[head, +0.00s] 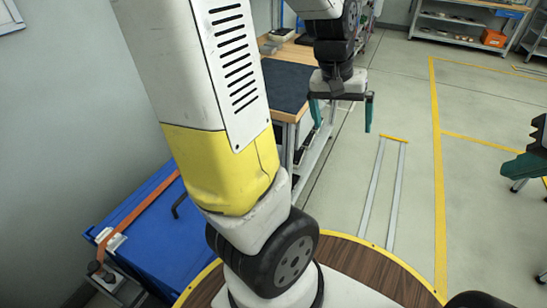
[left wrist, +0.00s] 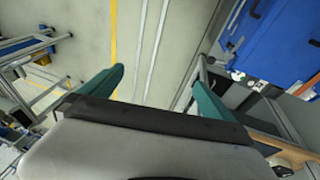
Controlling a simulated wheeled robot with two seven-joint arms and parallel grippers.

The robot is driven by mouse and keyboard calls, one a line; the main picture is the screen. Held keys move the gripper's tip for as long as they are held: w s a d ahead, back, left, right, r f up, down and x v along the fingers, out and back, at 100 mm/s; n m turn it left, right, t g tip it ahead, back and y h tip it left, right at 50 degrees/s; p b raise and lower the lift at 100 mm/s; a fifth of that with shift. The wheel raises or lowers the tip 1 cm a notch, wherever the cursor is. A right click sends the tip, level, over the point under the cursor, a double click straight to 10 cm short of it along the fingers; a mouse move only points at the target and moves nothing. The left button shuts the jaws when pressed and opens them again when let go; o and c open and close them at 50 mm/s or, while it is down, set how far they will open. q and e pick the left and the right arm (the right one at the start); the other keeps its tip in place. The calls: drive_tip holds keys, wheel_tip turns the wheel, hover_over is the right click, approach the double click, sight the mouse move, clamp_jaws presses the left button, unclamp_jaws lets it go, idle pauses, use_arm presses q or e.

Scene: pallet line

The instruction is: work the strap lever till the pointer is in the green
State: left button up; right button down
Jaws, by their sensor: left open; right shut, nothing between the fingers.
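A blue case (head: 165,245) stands at the lower left in the head view, with an orange strap (head: 140,212) across it. A pale fitting (head: 114,242) and a small dark-knobbed lever-like part (head: 98,268) sit at the strap's near end. The blue case (left wrist: 275,45) and strap (left wrist: 306,86) also show at the right of the left wrist view. No pointer or green zone can be made out. My left gripper (head: 343,126) is open and empty, well away from the strap; its teal fingers (left wrist: 159,76) are spread. My right gripper (head: 527,164), partly cut off at the right edge, is shut and empty.
A bench with a dark mat (head: 287,84) stands just left of my left gripper. My left arm hides part of the blue case's right side. Shelves (head: 460,22) stand far back. Open floor with yellow lines (head: 437,170) lies to the right.

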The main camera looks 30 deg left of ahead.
use_arm(q)
drive_tip(key=w+a+f+n+g+y, duration=0.1)
drive_tip(key=w+a+f+g+y, duration=0.2)
drive_tip(key=f, duration=0.6)
drive_tip(key=w+a+f+y, duration=0.25)
drive_tip(key=a+f, duration=0.35)
drive_tip(key=f, duration=0.3)
drive_tip(key=w+a+f+n+g+y, duration=0.1)
drive_tip(key=w+a+f+g, duration=0.2)
drive_tip(key=f, duration=0.6)
drive_tip(key=w+a+f+m+t+y, duration=0.1)
drive_tip(key=a+f+y, duration=0.4)
drive_tip(key=a+f, duration=0.8)
drive_tip(key=a+m+t, duration=0.1)
drive_tip(key=a, duration=0.2)
drive_tip(key=shift+a+f, duration=0.15)
drive_tip(key=shift+a, duration=0.1)
drive_tip(key=shift+w, duration=0.1)
